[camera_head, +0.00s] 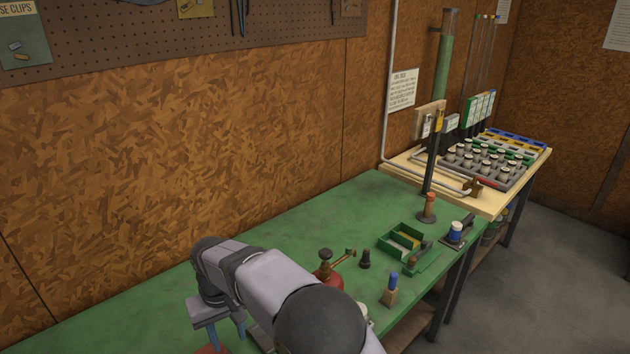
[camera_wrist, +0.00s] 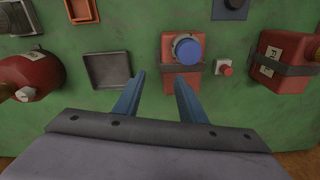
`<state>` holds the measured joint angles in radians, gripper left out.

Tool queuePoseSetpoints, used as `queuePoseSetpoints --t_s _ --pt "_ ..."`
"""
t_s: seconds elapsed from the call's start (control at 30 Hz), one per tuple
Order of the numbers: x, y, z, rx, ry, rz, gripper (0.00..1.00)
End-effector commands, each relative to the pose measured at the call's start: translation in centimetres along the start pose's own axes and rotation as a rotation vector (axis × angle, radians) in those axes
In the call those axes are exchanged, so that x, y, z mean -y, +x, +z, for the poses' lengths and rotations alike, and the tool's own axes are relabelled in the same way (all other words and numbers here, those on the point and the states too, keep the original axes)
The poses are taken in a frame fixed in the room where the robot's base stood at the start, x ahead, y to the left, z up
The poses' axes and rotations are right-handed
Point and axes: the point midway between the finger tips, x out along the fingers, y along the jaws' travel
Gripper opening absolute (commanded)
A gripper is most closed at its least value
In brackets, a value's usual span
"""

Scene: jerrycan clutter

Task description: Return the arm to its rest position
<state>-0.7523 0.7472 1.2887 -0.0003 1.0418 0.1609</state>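My gripper (camera_head: 227,334) shows in the head view at the lower left, above the green bench, with its blue fingers pointing down. In the wrist view my gripper (camera_wrist: 159,80) has its two blue fingers apart, and I see nothing held between them. A red can with a blue cap (camera_wrist: 186,50) stands beyond the fingertips, slightly right of centre. A red can with a brass end (camera_wrist: 30,78) is at the left, and a strapped red can (camera_wrist: 283,62) is at the right. My arm hides much of the near bench in the head view.
A grey square tray (camera_wrist: 107,70) and a small red-topped block (camera_wrist: 224,68) lie near the cans. On the green bench (camera_head: 340,205) are a green tray (camera_head: 386,246), a blue-topped wooden block (camera_head: 391,289) and a dark knob (camera_head: 365,260). The bench's back left is clear.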

Motion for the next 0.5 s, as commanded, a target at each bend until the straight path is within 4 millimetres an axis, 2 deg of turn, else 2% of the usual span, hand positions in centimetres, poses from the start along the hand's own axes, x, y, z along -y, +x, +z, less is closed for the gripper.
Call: queuePoseSetpoints --t_s 0.03,0.2,0.27,0.4,0.5 --pt "-3.2 -0.4 0.9 -0.010 0.047 0.002 0.37" --pt "-11.4 -1.0 4.8 -0.051 0.175 0.012 0.37" --pt "-13.9 -1.1 6.7 -0.065 0.221 0.018 0.37" --pt "-18.9 -1.2 12.0 -0.096 0.326 0.034 0.37" --pt "-21.5 -1.1 16.1 -0.117 0.397 0.048 0.37"
